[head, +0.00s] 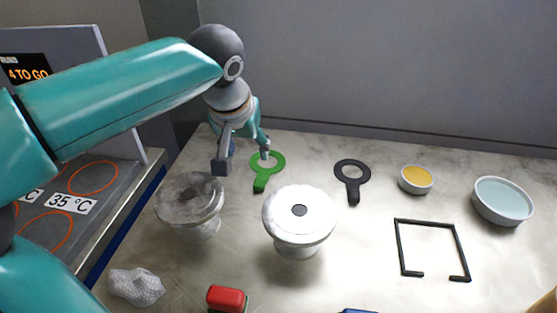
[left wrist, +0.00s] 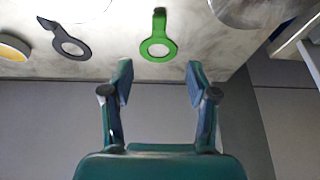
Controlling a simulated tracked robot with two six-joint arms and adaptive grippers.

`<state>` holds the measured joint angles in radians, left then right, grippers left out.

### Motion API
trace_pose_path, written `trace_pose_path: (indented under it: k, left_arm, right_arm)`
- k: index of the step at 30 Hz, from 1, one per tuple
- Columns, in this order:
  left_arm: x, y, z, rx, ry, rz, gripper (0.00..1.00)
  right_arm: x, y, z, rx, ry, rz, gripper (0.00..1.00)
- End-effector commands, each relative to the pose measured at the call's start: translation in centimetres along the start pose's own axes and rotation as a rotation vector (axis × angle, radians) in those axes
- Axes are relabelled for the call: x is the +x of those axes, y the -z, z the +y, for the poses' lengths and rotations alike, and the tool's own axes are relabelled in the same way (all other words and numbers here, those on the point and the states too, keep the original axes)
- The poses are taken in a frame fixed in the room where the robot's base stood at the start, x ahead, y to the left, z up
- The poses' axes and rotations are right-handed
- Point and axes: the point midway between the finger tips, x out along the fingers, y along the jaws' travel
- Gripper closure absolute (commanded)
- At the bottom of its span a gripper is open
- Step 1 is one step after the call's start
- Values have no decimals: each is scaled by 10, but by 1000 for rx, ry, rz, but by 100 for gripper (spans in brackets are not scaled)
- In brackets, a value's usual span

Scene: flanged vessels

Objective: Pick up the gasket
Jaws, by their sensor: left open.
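A green ring with a short tab (head: 258,184) lies flat on the marbled worktop; it also shows in the left wrist view (left wrist: 158,48). A black ring with a similar tab (head: 353,180) lies to its right. I cannot tell for sure which of these flat rings is the gasket. My left gripper (head: 243,160) is open and empty, close to the green ring at its back left. In the left wrist view the open fingers (left wrist: 158,72) stand apart, with the green ring ahead between their lines. My right gripper is not in view.
Two flanged vessels, one grey (head: 190,197) and one white-topped (head: 299,215), stand in front of the rings. A yellow-filled bowl (head: 416,180), a pale blue bowl (head: 502,201) and a black open frame (head: 402,250) lie right. A crumpled cloth (head: 136,287) and red block (head: 227,298) are in front.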

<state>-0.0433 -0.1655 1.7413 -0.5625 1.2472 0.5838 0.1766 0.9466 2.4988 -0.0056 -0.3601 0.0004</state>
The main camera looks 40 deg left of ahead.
Motion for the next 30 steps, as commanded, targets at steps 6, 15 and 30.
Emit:
trace_pose_path:
  k: [6, 15, 30]
  left_arm:
    - [14, -1, -2, -4, 4, -4, 42]
    - [76, -1, -1, -1, 4, -7, 42]
    - [128, 3, 3, 5, 0, -4, 42]
  right_arm:
    - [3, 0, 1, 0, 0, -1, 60]
    - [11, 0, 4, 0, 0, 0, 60]
    - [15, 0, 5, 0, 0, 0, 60]
